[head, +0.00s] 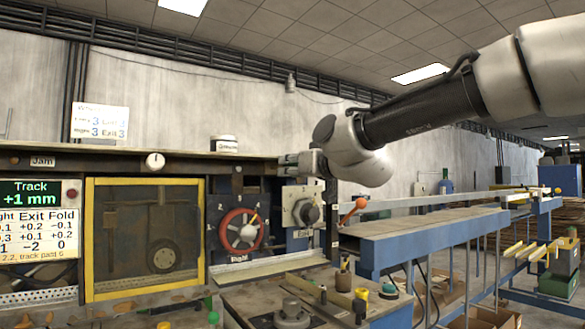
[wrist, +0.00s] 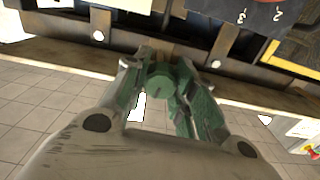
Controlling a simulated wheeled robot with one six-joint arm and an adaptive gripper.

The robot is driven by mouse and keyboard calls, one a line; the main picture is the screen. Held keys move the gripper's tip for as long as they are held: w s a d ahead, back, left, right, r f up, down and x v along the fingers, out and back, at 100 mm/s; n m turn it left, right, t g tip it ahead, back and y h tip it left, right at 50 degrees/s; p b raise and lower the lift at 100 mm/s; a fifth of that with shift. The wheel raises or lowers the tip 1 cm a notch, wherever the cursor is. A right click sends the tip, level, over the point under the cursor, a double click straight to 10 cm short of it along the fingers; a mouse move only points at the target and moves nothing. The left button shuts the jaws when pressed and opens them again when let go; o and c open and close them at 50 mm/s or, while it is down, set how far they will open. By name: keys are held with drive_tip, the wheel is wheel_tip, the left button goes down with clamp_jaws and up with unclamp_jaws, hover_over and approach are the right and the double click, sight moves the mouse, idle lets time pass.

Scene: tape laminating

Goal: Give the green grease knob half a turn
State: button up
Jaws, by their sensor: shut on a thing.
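The green grease knob (wrist: 159,86) shows in the wrist view as a round green disc with a dark line on its face. It sits between the two fingers of my gripper (wrist: 160,92), which are closed on it from both sides. In the head view my gripper (head: 290,163) is at the top edge of the machine, right of the small white pot (head: 224,144). I cannot make out the knob there. How far it is turned is unclear.
Below my gripper are a red handwheel (head: 241,230) and a grey dial with a black knob (head: 305,212). A yellow-framed window (head: 90,240) is at the left. An orange-ended lever (head: 359,204) and a blue-framed conveyor (head: 430,235) are at the right.

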drive_tip(key=m, duration=0.4)
drive_tip(key=shift+m, duration=0.3)
drive_tip(key=m, duration=0.3)
drive_tip(key=shift+m, duration=0.3)
drive_tip(key=m, duration=0.4)
drive_tip(key=shift+m, duration=0.3)
drive_tip(key=m, duration=0.3)
drive_tip(key=shift+m, duration=0.3)
drive_tip(key=m, duration=0.4)
drive_tip(key=shift+m, duration=0.3)
drive_tip(key=m, duration=0.3)
drive_tip(key=shift+f+m, duration=0.1)
drive_tip(key=shift+m, duration=0.2)
drive_tip(key=m, duration=0.8)
drive_tip(key=shift+m, duration=0.3)
